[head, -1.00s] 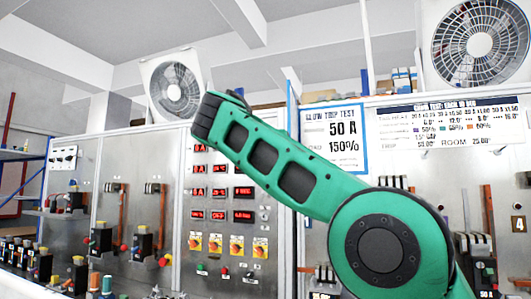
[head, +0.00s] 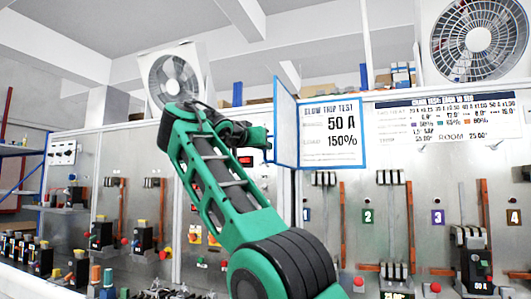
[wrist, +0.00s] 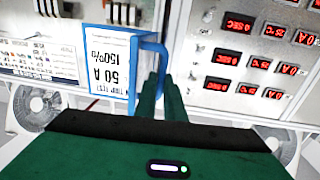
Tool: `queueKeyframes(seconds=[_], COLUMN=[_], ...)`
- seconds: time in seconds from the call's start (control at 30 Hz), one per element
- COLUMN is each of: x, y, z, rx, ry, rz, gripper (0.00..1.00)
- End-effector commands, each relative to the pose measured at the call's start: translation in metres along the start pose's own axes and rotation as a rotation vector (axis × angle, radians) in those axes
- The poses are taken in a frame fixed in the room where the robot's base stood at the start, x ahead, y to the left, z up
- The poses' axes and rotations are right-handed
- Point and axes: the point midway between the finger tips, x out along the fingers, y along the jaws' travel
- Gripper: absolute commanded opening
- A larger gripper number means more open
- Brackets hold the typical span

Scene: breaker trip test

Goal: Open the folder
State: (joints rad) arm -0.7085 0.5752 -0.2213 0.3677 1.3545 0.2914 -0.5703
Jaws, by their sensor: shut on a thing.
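The folder hangs on the panel wall. Its blue-edged page (head: 331,133) reads "SLOW TRIP TEST 50 A 150%". Its blue-edged cover (head: 285,118) stands out from the page's left side at a steep angle. My gripper (head: 268,139) is at the cover's outer edge and shut on it; the exact contact is small in the head view. In the wrist view, which is upside down, the page (wrist: 108,60) faces me. My gripper's green fingers (wrist: 163,88) close around the blue edge of the cover (wrist: 160,48), seen nearly edge-on.
A printed chart (head: 455,120) hangs right of the folder. Breakers and levers (head: 390,190) line the panel below. Red digital displays (wrist: 255,62) are beside the cover in the wrist view. Fans (head: 172,78) stand above. A bench with several small parts (head: 100,280) is at lower left.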

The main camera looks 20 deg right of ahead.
Motion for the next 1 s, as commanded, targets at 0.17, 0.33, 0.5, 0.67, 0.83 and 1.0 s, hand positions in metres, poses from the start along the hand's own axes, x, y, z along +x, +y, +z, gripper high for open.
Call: queueKeyframes(seconds=[0.17, 0.33, 0.5, 0.67, 0.83, 1.0], x=[-0.002, 0.001, 0.003, -0.005, -0.032, -0.066], y=[0.001, 0.004, 0.006, 0.006, 0.005, 0.004], z=[-0.004, -0.003, -0.003, -0.003, -0.003, -0.002], rx=[0.004, 0.004, 0.004, 0.003, 0.002, 0.003], ry=[0.006, 0.005, 0.004, 0.003, 0.003, 0.003], rz=[-0.006, 0.000, 0.004, 0.005, 0.001, 0.000], gripper=[0.14, 0.28, 0.28, 0.28, 0.28, 0.28])
